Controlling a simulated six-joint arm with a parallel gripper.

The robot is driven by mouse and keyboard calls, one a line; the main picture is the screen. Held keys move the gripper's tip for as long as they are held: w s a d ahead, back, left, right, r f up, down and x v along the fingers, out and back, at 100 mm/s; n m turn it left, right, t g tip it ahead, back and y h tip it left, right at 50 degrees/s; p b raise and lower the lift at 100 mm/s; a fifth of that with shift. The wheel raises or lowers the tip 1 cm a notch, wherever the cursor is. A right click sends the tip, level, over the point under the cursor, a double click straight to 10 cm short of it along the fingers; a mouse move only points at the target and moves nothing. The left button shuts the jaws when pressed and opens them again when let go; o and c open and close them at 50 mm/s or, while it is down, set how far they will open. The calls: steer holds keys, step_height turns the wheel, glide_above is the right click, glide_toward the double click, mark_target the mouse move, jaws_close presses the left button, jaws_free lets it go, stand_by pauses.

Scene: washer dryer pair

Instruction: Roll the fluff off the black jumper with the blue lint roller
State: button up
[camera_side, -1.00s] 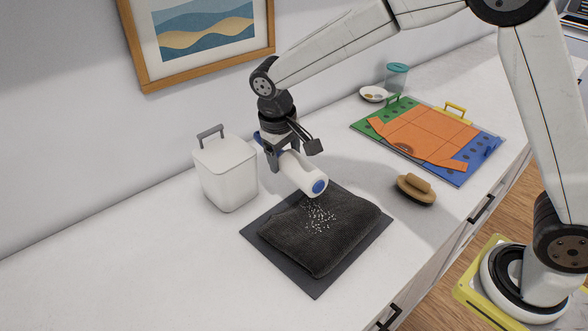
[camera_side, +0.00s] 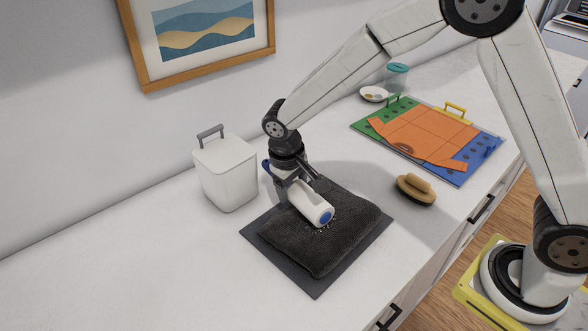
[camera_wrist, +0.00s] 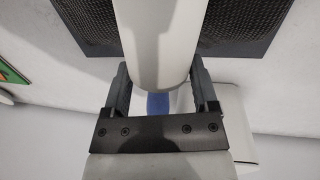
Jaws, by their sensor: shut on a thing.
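The blue lint roller (camera_side: 311,204) has a white cylinder with a blue end cap, and its blue handle shows behind my gripper. My gripper (camera_side: 288,187) is shut on the roller near its handle end. The roller lies low over the folded black jumper (camera_side: 312,245), seemingly touching it. White fluff (camera_side: 331,224) shows around the roller's front end; the rest is hidden under it. In the wrist view the white roller (camera_wrist: 160,40) runs up between the fingers (camera_wrist: 160,90), with the jumper (camera_wrist: 243,25) on both sides.
The jumper lies on a dark grey mat (camera_side: 316,287). A white lidded bin (camera_side: 226,175) stands just left. A wooden brush (camera_side: 415,189) lies to the right. Farther back are a colored folding board (camera_side: 480,160), a small dish (camera_side: 374,94) and a teal-lidded jar (camera_side: 397,77). The front left counter is clear.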

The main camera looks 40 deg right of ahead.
mark_target(324, 203)
steer(key=shift+s+d, duration=0.2)
steer(key=shift+s, duration=2.05)
steer(key=shift+s+d, duration=0.15)
steer(key=shift+s, duration=2.05)
steer(key=shift+w+a, duration=0.15)
steer(key=shift+w, duration=1.75)
steer(key=shift+w+a, duration=0.15)
steer(key=shift+w, duration=1.7)
steer(key=shift+w+a, duration=0.15)
steer(key=shift+w, duration=1.75)
steer(key=shift+r, duration=3.95)
steer(key=shift+s, duration=0.1)
